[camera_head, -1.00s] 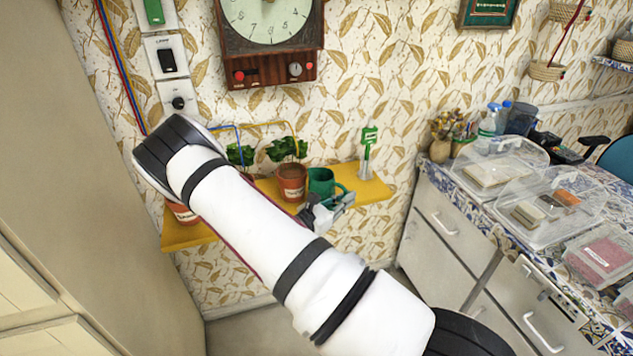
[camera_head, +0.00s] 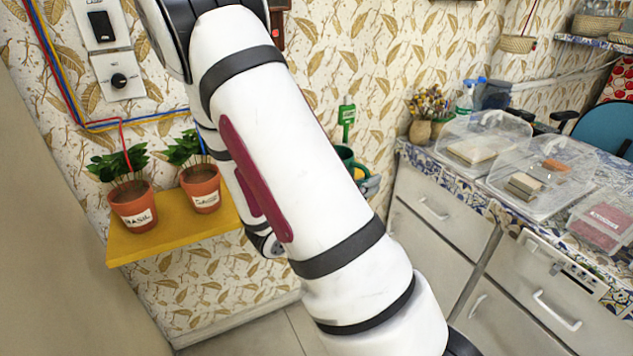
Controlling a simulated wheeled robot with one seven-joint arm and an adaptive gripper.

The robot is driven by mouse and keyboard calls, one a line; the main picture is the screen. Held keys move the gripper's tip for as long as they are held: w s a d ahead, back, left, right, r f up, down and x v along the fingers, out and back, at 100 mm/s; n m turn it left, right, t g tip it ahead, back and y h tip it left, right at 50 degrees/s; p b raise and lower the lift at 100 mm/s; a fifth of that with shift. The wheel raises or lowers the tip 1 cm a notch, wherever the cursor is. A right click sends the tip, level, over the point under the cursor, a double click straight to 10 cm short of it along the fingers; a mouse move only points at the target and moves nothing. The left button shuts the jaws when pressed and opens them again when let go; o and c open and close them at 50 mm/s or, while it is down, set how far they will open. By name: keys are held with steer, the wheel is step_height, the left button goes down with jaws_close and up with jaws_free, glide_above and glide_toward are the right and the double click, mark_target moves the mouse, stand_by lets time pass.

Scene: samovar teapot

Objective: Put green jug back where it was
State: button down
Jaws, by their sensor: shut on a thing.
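The green jug (camera_head: 345,155) shows only in part, just right of my white arm, with its lower side hidden. My gripper (camera_head: 369,186) shows as a small grey piece beside the jug's right side and is shut on it. My arm hides most of the fingers' surroundings. The yellow wall shelf (camera_head: 170,233) shows at its left end. Its right end is behind my arm, so I cannot tell whether the jug touches it.
Two terracotta pots with plants, one labelled BASIL (camera_head: 133,207) and another (camera_head: 201,188), stand on the shelf's left part. A green upright tool (camera_head: 346,122) is above the jug. A tiled counter (camera_head: 470,185) with clear boxes stands at right.

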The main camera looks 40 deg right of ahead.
steer(key=w+d+f+b, duration=0.1)
steer(key=w+d, duration=0.1)
steer(key=w, duration=0.2)
steer(key=w+d+f+b, duration=0.1)
steer(key=w+d+f, duration=0.1)
steer(key=w, duration=0.3)
steer(key=w+d+f+b, duration=0.1)
steer(key=w+d+f, duration=0.1)
steer(key=w, duration=0.3)
steer(key=shift+w+d, duration=0.15)
steer(key=shift+d, duration=0.2)
steer(key=shift+f, duration=0.1)
steer(key=c, duration=1.7)
jaws_free()
